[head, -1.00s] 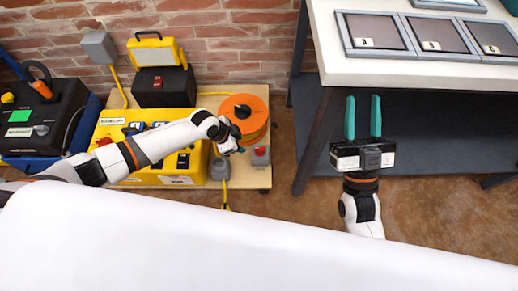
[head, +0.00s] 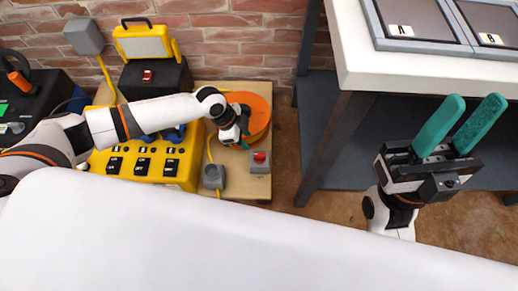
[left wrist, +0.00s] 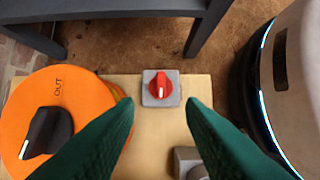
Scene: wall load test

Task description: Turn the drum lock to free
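A red rotary knob (head: 260,157) on a small grey box (head: 259,168) sits on a wooden board beside an orange drum (head: 258,112); which of the controls is the drum lock is not labelled legibly. In the left wrist view the red knob (left wrist: 160,86) lies beyond and between my fingertips, its ridge roughly upright in the picture. The orange drum (left wrist: 35,95) there reads "OUT" and carries a black knob (left wrist: 46,134). My left gripper (head: 242,133) is open and empty, above the board, apart from the red knob. My right gripper (head: 476,104) is open and empty at the right.
A yellow box with black switches (head: 145,166) stands left of the board. A grey box with a cable (head: 214,176) is just left of the red knob. A white table (head: 400,70) with framed panels and dark legs (head: 335,145) stands at right.

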